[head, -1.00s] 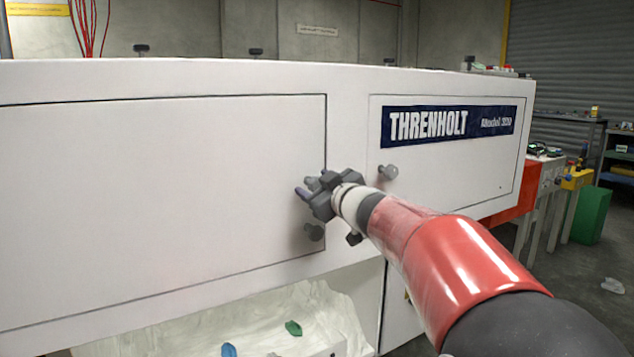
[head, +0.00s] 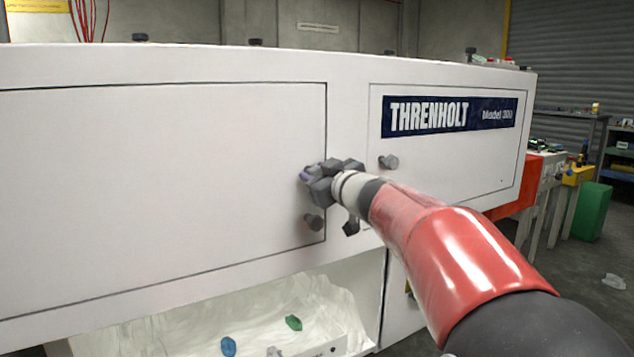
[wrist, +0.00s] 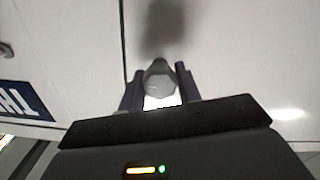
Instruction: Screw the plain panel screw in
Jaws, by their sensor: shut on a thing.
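The plain panel (head: 150,190) is the large white left-hand door of the machine, outlined by a dark seam. My gripper (head: 308,176) is at its right edge, its dark fingers pointing at the panel. In the wrist view, my gripper (wrist: 158,78) is shut on a grey faceted screw head (wrist: 158,80), which lies just beside the seam. The screw's shank is hidden, so I cannot tell how deep it sits.
The labelled panel (head: 450,170) to the right has its own grey knob screw (head: 388,162). Below is an open white bay (head: 190,335) holding a blue piece (head: 228,346) and a green piece (head: 293,322). A green bin (head: 593,210) stands at the far right.

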